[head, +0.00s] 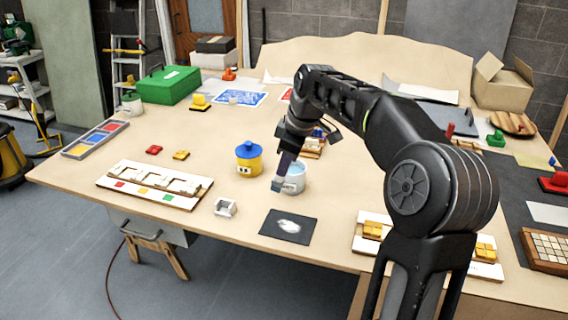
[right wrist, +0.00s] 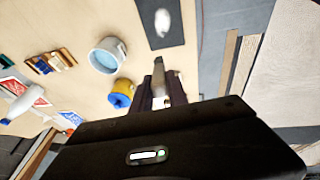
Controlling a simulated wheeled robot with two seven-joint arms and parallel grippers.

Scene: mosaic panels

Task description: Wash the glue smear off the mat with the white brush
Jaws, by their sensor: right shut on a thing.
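The dark mat (head: 268,229) lies near the table's front edge with a whitish glue smear (head: 289,226) on it; the mat (right wrist: 150,38) and smear (right wrist: 162,22) also show at the top of the right wrist view. My right gripper (head: 280,181) points down above the table, behind the mat and close to the left side of a pale cup (head: 295,178). It is shut on a pale thing (right wrist: 176,90), apparently the white brush, largely hidden by the fingers. The cup (right wrist: 105,58) appears to hold bluish water. My left gripper is out of view.
A yellow pot with a blue lid (head: 249,158) stands just left of the cup. A small white open holder (head: 225,207) is left of the mat. A white panel with coloured squares (head: 155,186) lies further left. My right arm hides part of the table's right side.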

